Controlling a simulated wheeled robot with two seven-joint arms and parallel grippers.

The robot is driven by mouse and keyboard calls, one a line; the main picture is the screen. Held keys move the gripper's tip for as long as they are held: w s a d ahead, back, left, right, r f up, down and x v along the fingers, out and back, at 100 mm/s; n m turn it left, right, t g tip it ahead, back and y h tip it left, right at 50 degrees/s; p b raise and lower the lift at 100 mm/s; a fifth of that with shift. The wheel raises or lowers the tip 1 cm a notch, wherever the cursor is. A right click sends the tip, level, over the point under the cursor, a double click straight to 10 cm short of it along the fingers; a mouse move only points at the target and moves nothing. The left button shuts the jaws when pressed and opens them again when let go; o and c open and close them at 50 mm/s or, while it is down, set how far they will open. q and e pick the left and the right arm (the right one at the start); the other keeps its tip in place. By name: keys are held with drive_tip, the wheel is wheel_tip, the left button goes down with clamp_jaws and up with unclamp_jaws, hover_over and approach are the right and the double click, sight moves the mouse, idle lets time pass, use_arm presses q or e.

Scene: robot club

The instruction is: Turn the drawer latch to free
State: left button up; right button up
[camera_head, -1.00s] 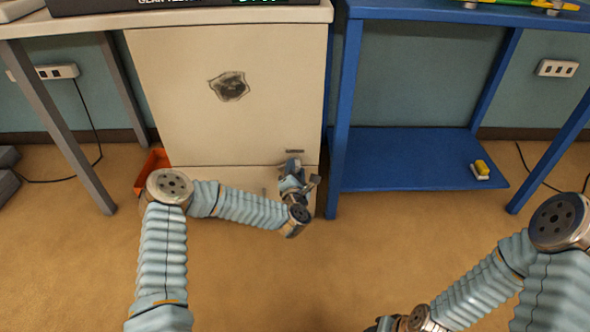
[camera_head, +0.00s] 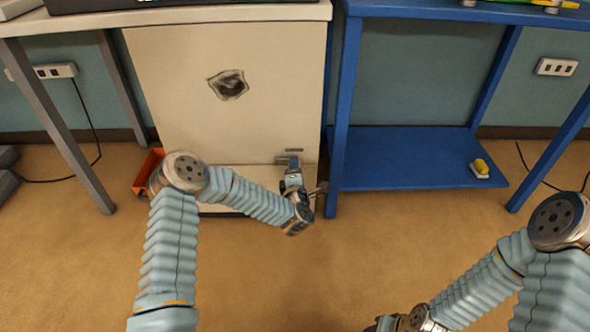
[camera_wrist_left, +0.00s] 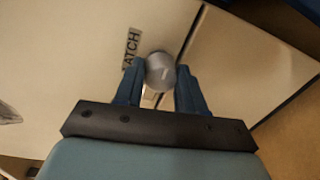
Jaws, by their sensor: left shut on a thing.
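The white cabinet (camera_head: 230,120) stands under the left table, with a seam between its upper panel and the lower drawer front (camera_head: 232,186). In the left wrist view, a round grey latch knob (camera_wrist_left: 160,72) sits near that seam beside a label (camera_wrist_left: 132,48) reading "LATCH", partly covered. My left gripper (camera_head: 288,161) is at the cabinet's lower right. In the left wrist view its fingers (camera_wrist_left: 161,85) are shut on the knob, one on each side. The knob is hidden in the head view.
An orange bin (camera_head: 147,172) is on the floor left of the cabinet, partly behind my left arm. A blue table (camera_head: 400,158) with a low shelf stands close on the right, its front leg near my left gripper. The floor in front is clear.

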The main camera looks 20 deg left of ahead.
idle(0.3)
use_arm(q)
drive_tip(key=o, duration=1.1)
drive_tip(key=shift+c, duration=0.2)
drive_tip(key=shift+s, duration=0.1)
drive_tip(key=f+p+v, duration=0.1)
drive_tip(key=v, duration=1.2)
drive_tip(key=shift+s+r, duration=0.3)
drive_tip(key=shift+r, duration=0.25)
drive_tip(key=shift+d, duration=0.2)
